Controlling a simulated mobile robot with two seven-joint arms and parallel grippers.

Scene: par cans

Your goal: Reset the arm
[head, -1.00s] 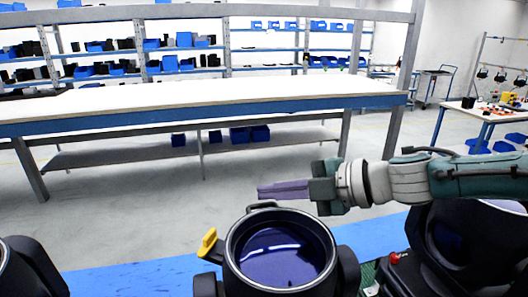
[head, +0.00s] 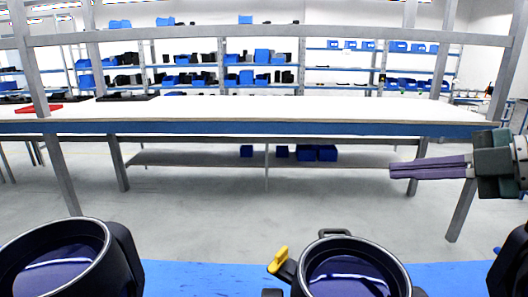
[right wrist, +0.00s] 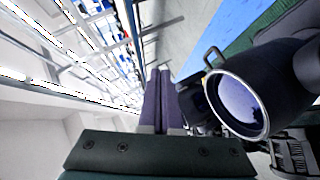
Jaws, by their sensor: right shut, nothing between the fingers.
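My right gripper (head: 430,168) is at the right of the head view, level, with its purple fingers pointing left. Its fingers are together with nothing between them. It is in the air in front of the long table, above and to the right of the middle par can (head: 345,275). In the right wrist view the shut fingers (right wrist: 160,98) point up the picture, with a par can (right wrist: 238,103) to their right. Another par can (head: 55,262) is at the lower left of the head view. My left gripper is not in view.
A long white table (head: 270,115) with a blue edge spans the view, with a lower shelf (head: 200,158) and grey posts. A blue strip (head: 215,278) lies under the cans. Shelves with blue bins (head: 262,57) stand behind. A further dark can (head: 508,265) is cut off at the right edge.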

